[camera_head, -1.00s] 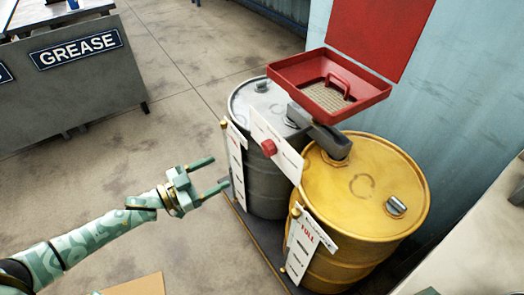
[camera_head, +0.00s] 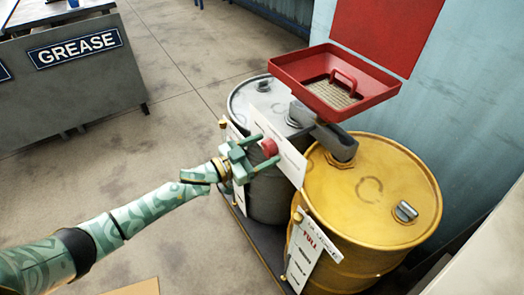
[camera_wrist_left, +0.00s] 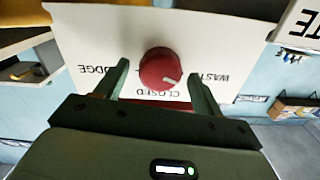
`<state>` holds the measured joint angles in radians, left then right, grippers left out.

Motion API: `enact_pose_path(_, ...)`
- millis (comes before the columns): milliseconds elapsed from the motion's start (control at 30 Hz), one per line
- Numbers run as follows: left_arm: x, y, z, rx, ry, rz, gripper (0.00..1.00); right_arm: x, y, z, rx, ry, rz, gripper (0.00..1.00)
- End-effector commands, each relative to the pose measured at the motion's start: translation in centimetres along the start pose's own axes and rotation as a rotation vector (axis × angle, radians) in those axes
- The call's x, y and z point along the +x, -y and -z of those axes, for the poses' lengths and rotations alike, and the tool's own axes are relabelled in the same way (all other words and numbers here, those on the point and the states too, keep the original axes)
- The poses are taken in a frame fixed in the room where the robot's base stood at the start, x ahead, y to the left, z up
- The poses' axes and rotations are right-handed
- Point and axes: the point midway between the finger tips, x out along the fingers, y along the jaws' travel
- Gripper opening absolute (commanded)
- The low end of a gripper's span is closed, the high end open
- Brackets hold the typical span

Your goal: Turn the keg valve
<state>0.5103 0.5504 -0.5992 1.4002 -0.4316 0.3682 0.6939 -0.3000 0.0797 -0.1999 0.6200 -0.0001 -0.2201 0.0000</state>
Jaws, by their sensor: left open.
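The red valve knob (camera_head: 269,147) sits on a white label plate (camera_head: 290,158) below the red funnel tray. In the left wrist view the knob (camera_wrist_left: 159,68) has a white pointer mark aimed to the lower right. The plate (camera_wrist_left: 215,35) shows upside-down lettering, with "CLOSED" below the knob. My left gripper (camera_head: 268,149) is open at the knob. In the wrist view its fingers (camera_wrist_left: 159,75) stand on either side of the knob, with gaps between. Whether the fingertips reach fully around it is hard to tell. My right gripper is not in view.
A grey drum (camera_head: 268,196) and a yellow drum (camera_head: 375,205) marked "FULL" stand on a dark pallet (camera_head: 264,235). The red funnel tray (camera_head: 370,100) sits above them. A "GREASE" bench (camera_head: 90,85) stands at the upper left. The concrete floor (camera_head: 175,120) between is clear.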

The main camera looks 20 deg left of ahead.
Motion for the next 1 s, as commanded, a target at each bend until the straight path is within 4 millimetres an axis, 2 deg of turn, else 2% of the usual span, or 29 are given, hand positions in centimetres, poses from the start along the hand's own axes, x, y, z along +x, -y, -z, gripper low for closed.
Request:
enact_pose_path(100, -0.02, 0.0, 0.02, 0.0, 0.0, 0.0, 0.68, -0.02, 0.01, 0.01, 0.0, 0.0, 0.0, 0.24)
enact_pose_path(133, -0.03, 0.0, 0.02, 0.0, 0.0, 0.0, 0.63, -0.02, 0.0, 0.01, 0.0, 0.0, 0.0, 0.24)
enact_pose_path(267, -0.05, 0.0, 0.0, 0.0, 0.0, 0.0, 0.26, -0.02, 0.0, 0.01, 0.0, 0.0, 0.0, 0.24)
enact_pose_path(300, -0.05, 0.0, 0.0, 0.0, 0.0, 0.0, 0.23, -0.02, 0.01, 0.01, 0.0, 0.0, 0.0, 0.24)
enact_pose_path(667, -0.08, -0.02, -0.01, 0.046, 0.001, 0.0, 0.24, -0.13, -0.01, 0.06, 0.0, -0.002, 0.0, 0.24)
enact_pose_path(1000, -0.09, -0.16, 0.0, 0.276, 0.0, 0.0, 0.24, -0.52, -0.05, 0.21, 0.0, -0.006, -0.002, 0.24)
